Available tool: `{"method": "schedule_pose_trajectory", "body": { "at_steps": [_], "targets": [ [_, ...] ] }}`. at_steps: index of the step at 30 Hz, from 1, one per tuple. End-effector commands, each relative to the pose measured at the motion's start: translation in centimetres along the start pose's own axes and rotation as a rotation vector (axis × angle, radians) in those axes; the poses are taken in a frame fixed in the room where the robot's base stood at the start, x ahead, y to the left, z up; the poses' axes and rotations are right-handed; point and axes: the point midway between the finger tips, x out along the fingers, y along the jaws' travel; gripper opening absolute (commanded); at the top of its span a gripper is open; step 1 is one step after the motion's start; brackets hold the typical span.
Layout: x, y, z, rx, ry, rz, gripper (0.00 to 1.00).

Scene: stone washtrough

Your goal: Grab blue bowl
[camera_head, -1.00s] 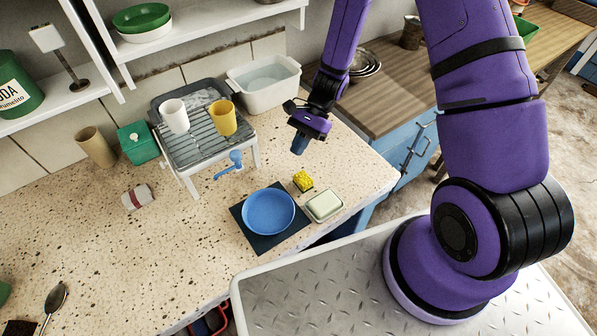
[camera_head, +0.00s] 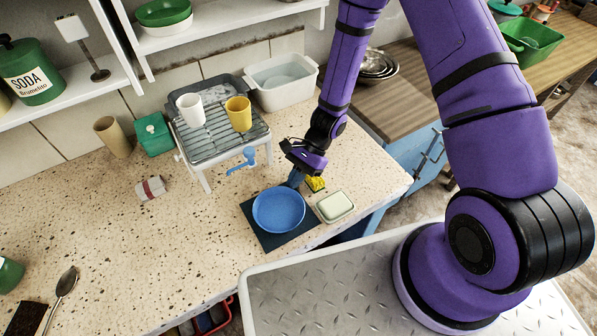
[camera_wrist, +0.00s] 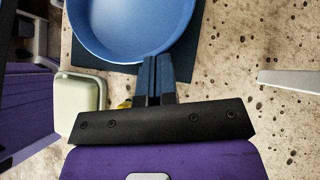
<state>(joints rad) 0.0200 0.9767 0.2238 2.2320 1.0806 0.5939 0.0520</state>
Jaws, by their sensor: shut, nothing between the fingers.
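The blue bowl (camera_head: 279,210) is round and shallow and sits upright on a dark square mat (camera_head: 262,240) near the front edge of the speckled counter. My gripper (camera_head: 295,181) points down just behind the bowl's far right rim. In the wrist view the bowl (camera_wrist: 130,25) fills the top of the picture. There my gripper's fingers (camera_wrist: 156,62) are together and empty, with their tips at the bowl's rim. I cannot tell whether they touch it.
A yellow sponge (camera_head: 315,184) and a pale soap dish (camera_head: 335,206) stand close on the right. The left counter is mostly clear.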

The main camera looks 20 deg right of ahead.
Motion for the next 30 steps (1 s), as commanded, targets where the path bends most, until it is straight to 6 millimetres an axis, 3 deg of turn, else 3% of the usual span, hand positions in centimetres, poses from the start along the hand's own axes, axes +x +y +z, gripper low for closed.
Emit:
{"method": "schedule_pose_trajectory", "body": {
  "at_steps": [8,19,30],
  "targets": [
    [0.1,0.0,0.1,0.000,0.000,0.000,0.00],
    [3.7,0.0,3.7,0.000,-0.002,0.001,0.00],
    [3.8,0.0,3.9,0.000,-0.001,0.001,0.00]
  ]
}}
